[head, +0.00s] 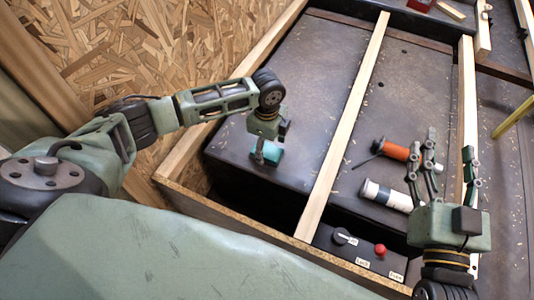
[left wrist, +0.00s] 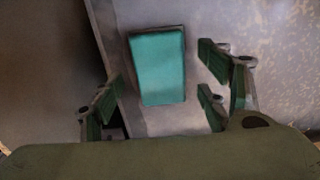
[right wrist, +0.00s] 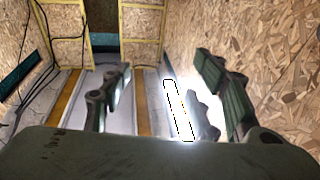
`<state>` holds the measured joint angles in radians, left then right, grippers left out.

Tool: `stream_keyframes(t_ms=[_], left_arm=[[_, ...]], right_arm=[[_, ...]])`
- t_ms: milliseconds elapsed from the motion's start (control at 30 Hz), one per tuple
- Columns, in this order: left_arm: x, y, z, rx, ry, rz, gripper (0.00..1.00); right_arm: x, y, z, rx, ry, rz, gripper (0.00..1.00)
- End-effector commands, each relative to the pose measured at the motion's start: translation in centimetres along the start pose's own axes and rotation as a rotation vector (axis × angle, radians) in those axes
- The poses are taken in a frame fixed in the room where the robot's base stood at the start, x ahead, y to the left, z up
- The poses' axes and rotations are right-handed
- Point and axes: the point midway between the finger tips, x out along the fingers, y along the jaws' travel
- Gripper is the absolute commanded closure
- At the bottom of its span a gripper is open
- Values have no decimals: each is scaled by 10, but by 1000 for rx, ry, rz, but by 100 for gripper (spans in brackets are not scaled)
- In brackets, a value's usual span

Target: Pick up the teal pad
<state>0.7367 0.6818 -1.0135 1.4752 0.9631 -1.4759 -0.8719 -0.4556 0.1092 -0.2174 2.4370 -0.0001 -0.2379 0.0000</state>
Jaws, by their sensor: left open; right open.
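The teal pad (head: 270,155) lies on the dark surface at the left in the head view. My left gripper (head: 264,145) is right above it and partly hides it. In the left wrist view the teal pad (left wrist: 158,66) shows as a rectangle between and beyond the open fingers of my left gripper (left wrist: 165,95). The fingers look apart from the pad. My right gripper (head: 440,165) is open and empty at the right in the head view, far from the pad. Its open fingers also show in the right wrist view (right wrist: 160,95).
An orange-handled tool (head: 394,150) and a white cylinder with a dark end (head: 388,195) lie near my right gripper. A wooden slat (head: 345,125) divides the dark surface. A control panel with a red button (head: 380,250) is at the front. Chipboard (head: 150,40) stands behind on the left.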

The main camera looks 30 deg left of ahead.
Motion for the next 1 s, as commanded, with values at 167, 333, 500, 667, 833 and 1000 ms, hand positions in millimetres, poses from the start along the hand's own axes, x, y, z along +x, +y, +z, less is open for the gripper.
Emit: stream_keyframes(t_ms=[167, 333, 500, 667, 833, 1000], left_arm=[[11, 0, 0, 1, 0, -1, 31], [12, 0, 0, 1, 0, -1, 31], [12, 0, 0, 1, 0, -1, 32], [12, 0, 0, 1, 0, -1, 46], [12, 0, 0, 1, 0, -1, 61], [12, 0, 0, 0, 0, -1, 76]], right_arm=[[0, -3, -20, 3, 108, -6, 44], [0, -3, -27, 4, 136, -7, 44], [0, -3, -27, 4, 134, -7, 44], [0, -3, -27, 4, 134, -7, 44], [0, -3, -27, 3, 134, -6, 44], [0, -3, -27, 3, 134, -6, 44]])
